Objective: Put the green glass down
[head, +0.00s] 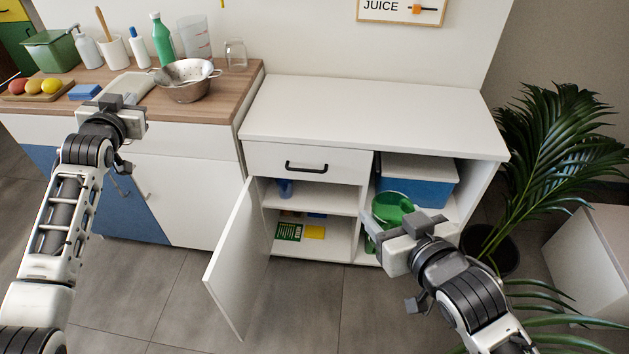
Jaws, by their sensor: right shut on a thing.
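A green glass (390,203) shows in the head view at the open right-hand compartment of the white cabinet, its round rim facing up. My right gripper (393,222) is in front of it and shut on it; the jaws and wrist hide much of its lower part. I cannot tell whether its base touches a surface. My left gripper (119,101) is over the front of the wooden counter at left, away from the glass. Its jaws are seen from behind, so their opening is unclear.
The white cabinet top (370,110) is bare. The cabinet door (238,262) stands open at left. A blue box with a white lid (417,180) sits behind the glass. A metal colander (186,82) is on the counter (235,88). A leafy plant (550,150) stands at right.

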